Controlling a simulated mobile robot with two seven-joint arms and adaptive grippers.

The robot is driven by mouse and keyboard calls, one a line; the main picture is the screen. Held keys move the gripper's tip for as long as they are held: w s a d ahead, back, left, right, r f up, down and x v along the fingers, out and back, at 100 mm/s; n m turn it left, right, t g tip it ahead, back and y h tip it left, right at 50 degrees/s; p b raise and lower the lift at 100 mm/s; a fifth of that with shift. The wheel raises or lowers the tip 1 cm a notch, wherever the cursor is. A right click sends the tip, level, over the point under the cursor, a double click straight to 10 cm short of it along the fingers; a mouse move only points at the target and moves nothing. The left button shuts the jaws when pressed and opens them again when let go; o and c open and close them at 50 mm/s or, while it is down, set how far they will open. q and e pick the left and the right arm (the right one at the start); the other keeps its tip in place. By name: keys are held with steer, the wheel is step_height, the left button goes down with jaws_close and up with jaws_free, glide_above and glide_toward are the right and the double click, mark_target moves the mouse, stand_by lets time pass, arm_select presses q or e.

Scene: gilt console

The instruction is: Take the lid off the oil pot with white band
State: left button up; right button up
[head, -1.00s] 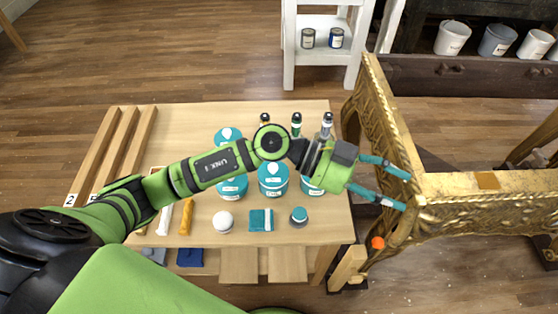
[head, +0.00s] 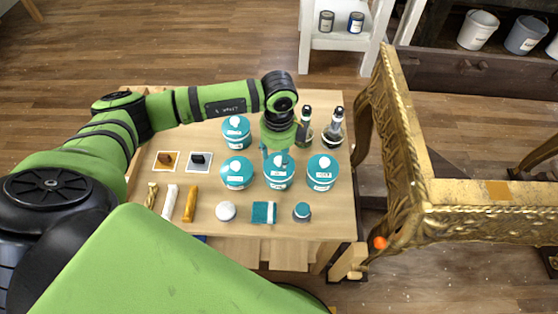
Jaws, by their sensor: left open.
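Several pots with teal lids stand on the wooden table: one at the back (head: 236,127), and a front row of a left pot (head: 237,173), a middle pot (head: 279,174) and a right pot (head: 322,172). Each has a pale spot on top and a small white label. I cannot tell which one has the white band. My left gripper (head: 277,154) is open and points down over the middle pot, its teal fingers partly hidden against that lid. I cannot tell whether they touch it. My right gripper is not in view.
Dark-necked bottles (head: 334,128) stand behind the right pot. A white ball-like item (head: 226,211), a teal-and-white block (head: 263,212) and a small teal-topped jar (head: 302,211) lie in front. Paint tubes (head: 190,203) are at left. The gilt console frame (head: 400,150) stands right.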

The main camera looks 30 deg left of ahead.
arm_select(q)
steer(key=shift+f, duration=0.75)
steer(key=c, duration=1.1)
steer(key=shift+r, duration=0.1)
